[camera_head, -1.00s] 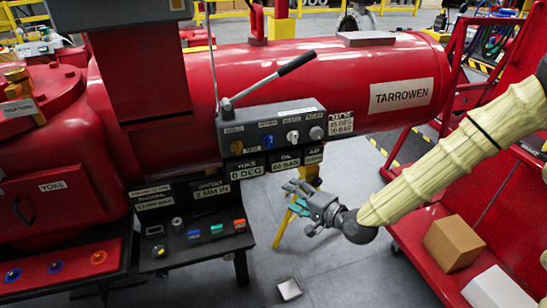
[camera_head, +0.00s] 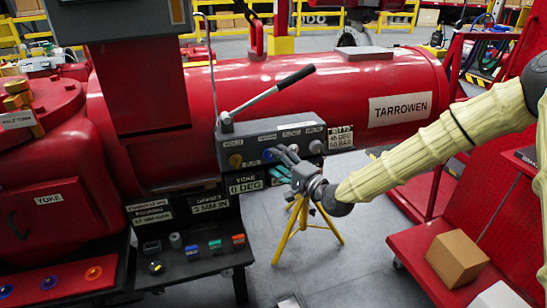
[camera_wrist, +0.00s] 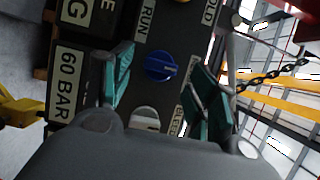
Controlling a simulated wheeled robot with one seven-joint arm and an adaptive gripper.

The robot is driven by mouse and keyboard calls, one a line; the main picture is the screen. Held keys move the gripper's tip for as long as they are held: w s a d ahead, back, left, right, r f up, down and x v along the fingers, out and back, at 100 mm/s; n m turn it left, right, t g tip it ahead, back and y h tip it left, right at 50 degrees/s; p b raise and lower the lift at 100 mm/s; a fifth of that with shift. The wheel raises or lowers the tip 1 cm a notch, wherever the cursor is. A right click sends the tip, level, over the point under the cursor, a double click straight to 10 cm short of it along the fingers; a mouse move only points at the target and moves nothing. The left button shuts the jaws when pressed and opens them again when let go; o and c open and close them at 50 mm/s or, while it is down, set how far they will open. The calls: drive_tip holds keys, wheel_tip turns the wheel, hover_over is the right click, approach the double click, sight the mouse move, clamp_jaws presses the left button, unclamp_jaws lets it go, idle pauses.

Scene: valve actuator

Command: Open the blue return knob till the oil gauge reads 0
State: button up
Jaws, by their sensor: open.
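The blue return knob (camera_wrist: 161,67) is in the wrist view on the dark panel, between the two teal fingers of my gripper (camera_wrist: 163,73). The fingers are apart, and I see no contact with the knob. In the head view the knob (camera_head: 268,155) shows just left of my gripper (camera_head: 284,165), which is in front of the grey control box (camera_head: 240,146). The oil gauge plate (camera_wrist: 68,85) reads 60 BAR in the wrist view. In the head view my gripper largely hides it.
A yellow knob (camera_head: 236,160) is left of the blue one, and a grey knob (camera_head: 316,147) is at the right end. A lever with a black grip (camera_head: 296,77) rises above the box. A yellow stand (camera_head: 301,232) is below my gripper. A pale knob (camera_wrist: 146,117) is partly hidden.

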sight(269, 155)
drive_tip(key=shift+x, duration=1.4)
drive_tip(key=c, duration=1)
